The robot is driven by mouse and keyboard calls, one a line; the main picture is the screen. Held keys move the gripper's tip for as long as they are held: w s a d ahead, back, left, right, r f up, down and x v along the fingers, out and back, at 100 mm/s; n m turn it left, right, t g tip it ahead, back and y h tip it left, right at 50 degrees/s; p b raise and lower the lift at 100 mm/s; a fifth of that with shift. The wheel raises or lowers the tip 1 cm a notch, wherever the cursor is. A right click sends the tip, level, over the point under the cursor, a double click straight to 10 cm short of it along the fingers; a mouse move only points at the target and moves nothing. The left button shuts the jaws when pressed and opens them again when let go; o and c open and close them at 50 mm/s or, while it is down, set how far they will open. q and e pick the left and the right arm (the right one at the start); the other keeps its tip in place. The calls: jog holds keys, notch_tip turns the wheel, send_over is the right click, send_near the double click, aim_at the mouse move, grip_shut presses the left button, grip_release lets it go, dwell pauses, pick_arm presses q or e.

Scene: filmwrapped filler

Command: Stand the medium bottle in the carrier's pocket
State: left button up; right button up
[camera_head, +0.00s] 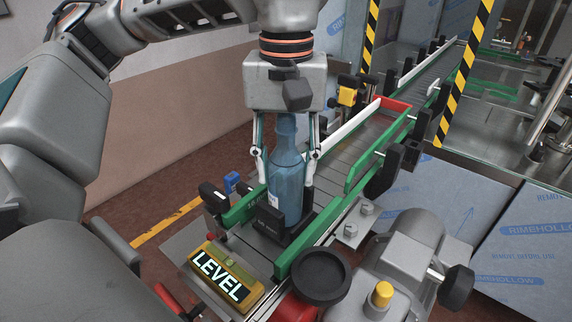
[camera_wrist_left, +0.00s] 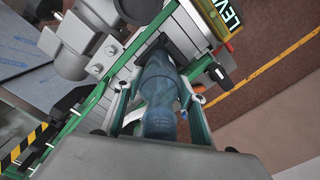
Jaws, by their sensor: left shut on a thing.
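A blue bottle (camera_head: 287,180) stands upright between the fingers of my left gripper (camera_head: 284,170), which comes down from above and is shut on it. Its base is at the black carrier (camera_head: 270,222) on the conveyor, whose front wall hides part of the bottle's foot. I cannot tell whether the base rests on the pocket floor. In the left wrist view the bottle (camera_wrist_left: 160,95) lies between the fingers, its far end at the carrier (camera_wrist_left: 181,50). My right gripper is not in view.
Green guide rails (camera_head: 300,250) flank the conveyor (camera_head: 345,150). A yellow level (camera_head: 226,274) lies at its near end. A black knob (camera_head: 321,275) and a grey motor housing (camera_head: 410,250) stand to the right. A striped post (camera_head: 463,75) rises behind.

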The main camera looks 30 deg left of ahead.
aim_at(286, 116)
pick_arm(q)
jog(key=o, duration=0.8)
jog(key=shift+f, duration=0.1)
jog(key=shift+c, duration=0.2)
jog(key=o, duration=0.3)
jog(key=shift+o, duration=0.2)
notch_tip(286, 116, up, 11)
jog(key=shift+r+p, duration=0.1)
jog(key=shift+p, duration=0.65)
jog(key=shift+r, duration=0.6)
